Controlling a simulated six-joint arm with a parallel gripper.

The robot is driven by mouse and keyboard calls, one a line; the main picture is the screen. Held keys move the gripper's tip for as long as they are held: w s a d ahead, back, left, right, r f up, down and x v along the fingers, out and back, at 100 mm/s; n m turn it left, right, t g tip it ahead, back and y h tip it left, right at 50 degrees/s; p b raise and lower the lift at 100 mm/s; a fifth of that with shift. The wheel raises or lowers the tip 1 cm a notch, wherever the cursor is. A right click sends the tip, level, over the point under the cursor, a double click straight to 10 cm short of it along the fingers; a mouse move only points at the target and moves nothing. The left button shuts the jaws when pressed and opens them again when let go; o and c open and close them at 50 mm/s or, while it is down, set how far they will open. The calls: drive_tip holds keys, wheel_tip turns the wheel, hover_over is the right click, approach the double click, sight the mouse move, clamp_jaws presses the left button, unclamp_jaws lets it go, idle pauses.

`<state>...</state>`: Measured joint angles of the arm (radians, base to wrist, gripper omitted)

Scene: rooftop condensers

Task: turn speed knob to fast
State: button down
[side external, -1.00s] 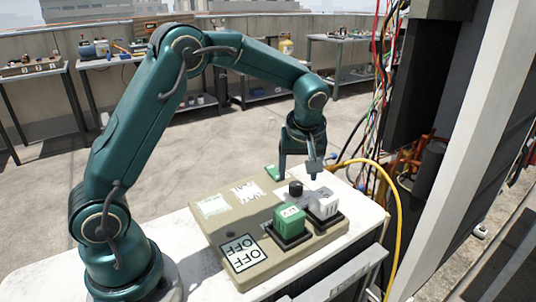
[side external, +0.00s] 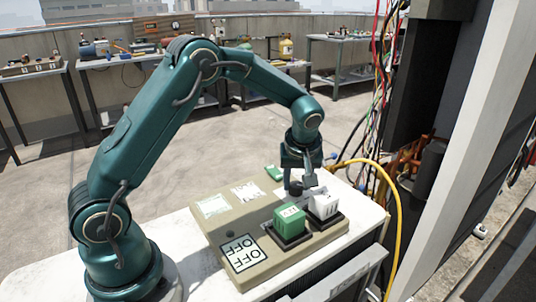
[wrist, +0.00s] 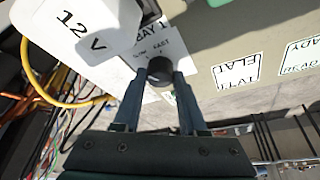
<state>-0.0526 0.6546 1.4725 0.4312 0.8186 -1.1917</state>
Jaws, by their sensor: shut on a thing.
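The speed knob (wrist: 160,70) is a small round black knob. In the wrist view it sits between my two fingertips, in front of a white label with "FAST" (wrist: 161,46) and a partly hidden word to its left. In the side view the knob (side external: 295,188) stands on the beige panel (side external: 222,227), partly covered by my fingers. My gripper (side external: 299,182) points down and is shut on the knob; it also shows in the wrist view (wrist: 160,78). The knob's pointer direction is too small to tell.
A green block (side external: 289,219) and a white block (side external: 323,204) stand in black sockets close to the knob. A yellow cable (side external: 396,200) and loose wires (side external: 380,90) hang at the right.

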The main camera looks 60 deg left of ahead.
sight(286, 197)
drive_tip(key=shift+m, duration=0.3)
drive_tip(key=m+t, duration=0.1)
drive_tip(key=m, duration=0.1)
drive_tip(key=m+h, duration=0.1)
drive_tip(key=m, duration=0.2)
drive_tip(key=shift+s+a+r+t+h, duration=0.1)
drive_tip(key=shift+a+t+h, duration=0.1)
drive_tip(key=shift+t+h, duration=0.15)
drive_tip(key=shift+a+m+t+h, duration=0.15)
drive_tip(key=shift+m+h, duration=0.4)
drive_tip(key=shift+m, duration=1)
drive_tip(key=shift+m+t+h, duration=0.1)
drive_tip(key=shift+m+h, duration=0.4)
drive_tip(key=shift+m, duration=1.05)
drive_tip(key=shift+c, duration=2.2)
unclamp_jaws()
drive_tip(key=shift+v, duration=2.55)
